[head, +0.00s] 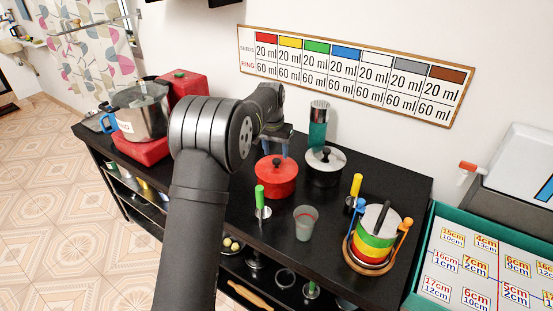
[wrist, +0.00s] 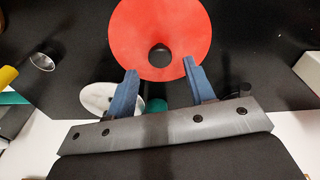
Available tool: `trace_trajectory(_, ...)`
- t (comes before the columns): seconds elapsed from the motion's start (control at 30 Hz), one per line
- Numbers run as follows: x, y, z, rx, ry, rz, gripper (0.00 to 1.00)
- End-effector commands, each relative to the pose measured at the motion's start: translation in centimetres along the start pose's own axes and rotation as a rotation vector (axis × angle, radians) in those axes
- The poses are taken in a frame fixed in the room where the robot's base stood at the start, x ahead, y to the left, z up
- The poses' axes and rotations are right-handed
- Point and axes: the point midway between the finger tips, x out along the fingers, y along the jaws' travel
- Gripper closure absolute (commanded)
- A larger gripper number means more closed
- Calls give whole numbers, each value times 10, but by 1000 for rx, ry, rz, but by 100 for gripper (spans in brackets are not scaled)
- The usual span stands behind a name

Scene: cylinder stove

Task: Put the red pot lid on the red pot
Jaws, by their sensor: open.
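The red pot (head: 276,187) stands on the black counter in the head view, with the red pot lid (head: 265,165) on top of it. The lid has a black knob and looks level; whether it is fully seated is hard to tell. In the wrist view the red lid (wrist: 160,22) fills the top middle and hides the pot. My gripper (wrist: 159,66) is open and empty, its two blue fingers apart on either side of the line to the knob. In the head view my gripper (head: 275,148) is just behind and above the lid, partly hidden by my arm.
A black pot with a pale lid (head: 325,158) stands close on the right. A green-handled tool (head: 260,195), a grey cup (head: 305,220), a yellow-handled tool (head: 355,187) and a striped pot (head: 374,237) stand nearby. A teal-and-silver cylinder (head: 318,125) is behind.

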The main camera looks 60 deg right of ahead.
Motion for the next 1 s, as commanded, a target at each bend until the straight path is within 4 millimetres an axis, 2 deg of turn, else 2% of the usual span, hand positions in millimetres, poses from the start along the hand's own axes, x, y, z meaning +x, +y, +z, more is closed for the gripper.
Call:
trace_trajectory(0.03, -13, 0, -1, 0, 4, -1, 51)
trace_trajectory(0.2, -46, 0, 0, -1, 2, -1, 51)
trace_trajectory(0.4, -68, 0, 0, -1, -1, -1, 51)
trace_trajectory(0.8, -72, 0, 0, -1, -1, 0, 51)
trace_trajectory(1.0, -58, 0, 0, 0, -4, 0, 51)
